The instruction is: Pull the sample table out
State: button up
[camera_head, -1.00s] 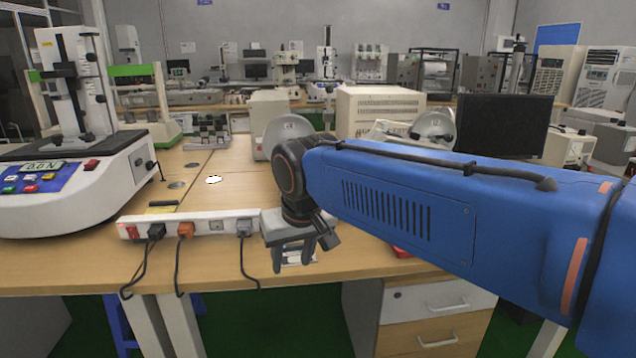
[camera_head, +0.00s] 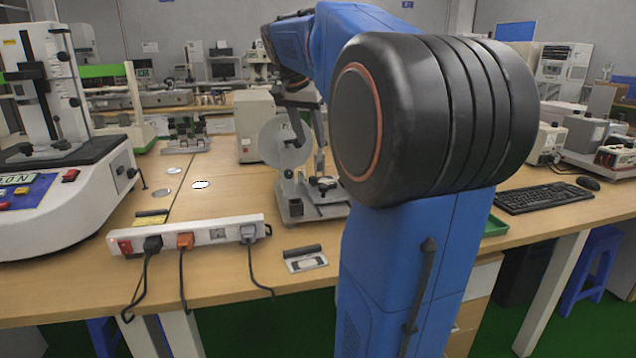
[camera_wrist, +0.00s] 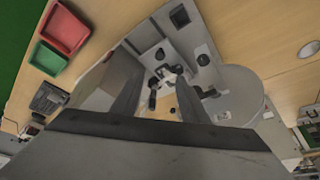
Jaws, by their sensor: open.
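A small grey tester with a pale round disc (camera_head: 284,141) stands on the wooden desk in the head view. A small flat stage (camera_head: 322,183) with a dark part on it, seemingly the sample table, sits low on its right side. My gripper (camera_head: 305,108) is open and empty above the tester, its fingers pointing down. In the wrist view, my gripper's two fingers (camera_wrist: 157,98) are spread apart, with the tester's white body and black knobs (camera_wrist: 180,17) beyond them. The disc also shows there, right of the fingers (camera_wrist: 242,95). My arm hides the tester's right side in the head view.
A white power strip (camera_head: 190,235) with cables lies near the desk's front edge. A flat card-like piece (camera_head: 305,263) lies in front of the tester. A large white force tester (camera_head: 60,190) stands at left. Red (camera_wrist: 66,28) and green (camera_wrist: 48,57) trays show in the wrist view.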

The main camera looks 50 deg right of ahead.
aim_at(323, 185)
jog(key=x, duration=1.7)
jog(key=shift+f, duration=0.15)
